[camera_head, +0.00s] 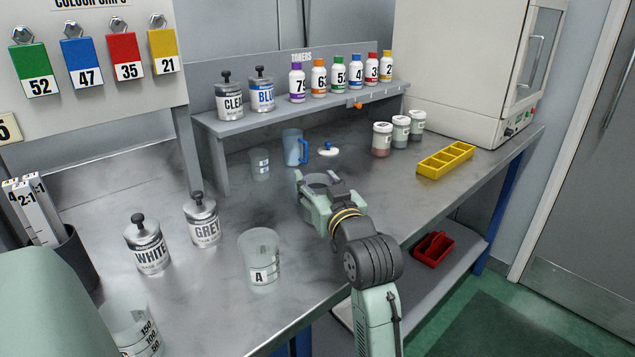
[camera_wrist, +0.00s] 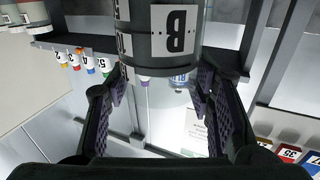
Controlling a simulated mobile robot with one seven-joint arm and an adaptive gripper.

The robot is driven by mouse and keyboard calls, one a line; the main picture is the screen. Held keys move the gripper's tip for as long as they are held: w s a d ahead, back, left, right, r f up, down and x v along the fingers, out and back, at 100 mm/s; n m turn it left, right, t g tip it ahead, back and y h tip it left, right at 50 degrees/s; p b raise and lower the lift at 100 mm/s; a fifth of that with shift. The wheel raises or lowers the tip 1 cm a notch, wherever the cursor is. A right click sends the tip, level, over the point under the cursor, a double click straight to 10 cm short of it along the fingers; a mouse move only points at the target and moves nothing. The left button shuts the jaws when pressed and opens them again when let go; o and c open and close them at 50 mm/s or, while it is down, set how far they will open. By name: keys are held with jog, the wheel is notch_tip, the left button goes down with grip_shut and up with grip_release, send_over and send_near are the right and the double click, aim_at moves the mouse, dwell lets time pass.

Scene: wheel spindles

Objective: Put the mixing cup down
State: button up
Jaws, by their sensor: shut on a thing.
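My gripper (camera_head: 318,190) is over the middle of the bench, shut on a cup. In the wrist view the cup (camera_wrist: 165,40) is grey with a white label marked B, upside down in the picture, between the two dark ribbed fingers. In the head view only the rim of this cup (camera_head: 320,179) shows between the fingers. Whether its base touches the bench is hidden. Another mixing cup (camera_head: 260,258), clear and marked A, stands upright on the bench at the front left, apart from my gripper.
The grey bench (camera_head: 200,285) has free room between cup A and my gripper. A blue jug (camera_head: 292,147), a small clear cup (camera_head: 260,164) and a white lid-like piece with a blue knob (camera_head: 328,150) stand behind. Grey (camera_head: 203,222) and white (camera_head: 147,247) paint tins are left; a yellow tray (camera_head: 445,161) is right.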

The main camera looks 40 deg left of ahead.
jog(key=shift+f, duration=0.2)
jog(key=o, duration=1.4)
jog(key=shift+r, duration=0.2)
jog(key=b+v, duration=0.1)
jog(key=v, duration=0.2)
jog(key=b+v, duration=0.1)
jog(key=v, duration=0.2)
jog(key=b+v, duration=0.1)
jog(key=v, duration=0.2)
jog(key=shift+d+f, duration=0.2)
jog(key=shift+f, duration=0.1)
jog(key=b, duration=0.2)
jog(key=d+b, duration=0.1)
jog(key=b, duration=0.1)
jog(key=shift+s+d, duration=0.15)
jog(key=shift+s, duration=0.2)
jog(key=shift+s+d+r+b, duration=0.3)
jog(key=shift+d+b, duration=0.15)
jog(key=shift+b, duration=0.55)
